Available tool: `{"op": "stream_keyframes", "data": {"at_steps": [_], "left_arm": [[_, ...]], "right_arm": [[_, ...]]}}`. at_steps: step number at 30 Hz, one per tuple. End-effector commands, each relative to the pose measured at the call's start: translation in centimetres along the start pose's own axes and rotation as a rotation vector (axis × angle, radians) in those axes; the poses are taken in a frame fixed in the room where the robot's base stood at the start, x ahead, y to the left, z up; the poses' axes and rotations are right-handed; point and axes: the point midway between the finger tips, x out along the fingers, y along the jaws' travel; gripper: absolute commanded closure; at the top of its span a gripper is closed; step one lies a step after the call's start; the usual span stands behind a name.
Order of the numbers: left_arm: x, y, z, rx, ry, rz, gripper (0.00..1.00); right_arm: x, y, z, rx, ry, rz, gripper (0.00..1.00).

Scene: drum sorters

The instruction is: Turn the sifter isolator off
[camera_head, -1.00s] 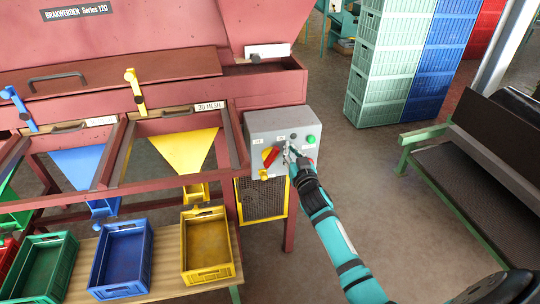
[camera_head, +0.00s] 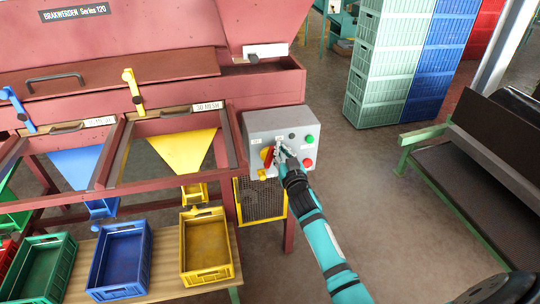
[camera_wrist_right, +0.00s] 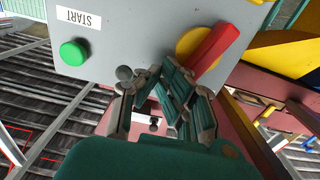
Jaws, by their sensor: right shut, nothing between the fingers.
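The isolator is a red handle (camera_head: 267,153) on a yellow disc, at the left of the grey control box (camera_head: 257,125). In the right wrist view the red handle (camera_wrist_right: 213,47) lies diagonally across the yellow disc (camera_wrist_right: 190,42). My right gripper (camera_head: 281,148) is at the box face, just right of the handle, and partly covers it. In the wrist view the gripper (camera_wrist_right: 155,78) is shut and empty, with one finger close to the handle's lower end. I cannot tell whether they touch. My left gripper is not in view.
The box also carries a green button (camera_head: 309,139) and a red button (camera_head: 307,162). The green one, labelled START, shows in the wrist view (camera_wrist_right: 74,53). The sifter frame and a yellow crate (camera_head: 187,268) stand left. Floor right of the box is clear up to a conveyor.

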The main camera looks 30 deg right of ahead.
Motion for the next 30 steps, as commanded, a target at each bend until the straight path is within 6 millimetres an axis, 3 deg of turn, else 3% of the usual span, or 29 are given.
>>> {"op": "stream_keyframes", "data": {"at_steps": [2,21,30], "left_arm": [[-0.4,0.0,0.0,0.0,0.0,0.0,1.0],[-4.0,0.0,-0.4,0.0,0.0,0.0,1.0],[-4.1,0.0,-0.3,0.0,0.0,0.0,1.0]], "right_arm": [[-0.7,-0.7,0.6,0.005,-0.015,-0.012,1.0],[-6.6,0.8,-0.7,0.002,-0.009,-0.005,1.0],[-7.1,0.9,-0.7,0.002,-0.006,-0.004,1.0]]}}
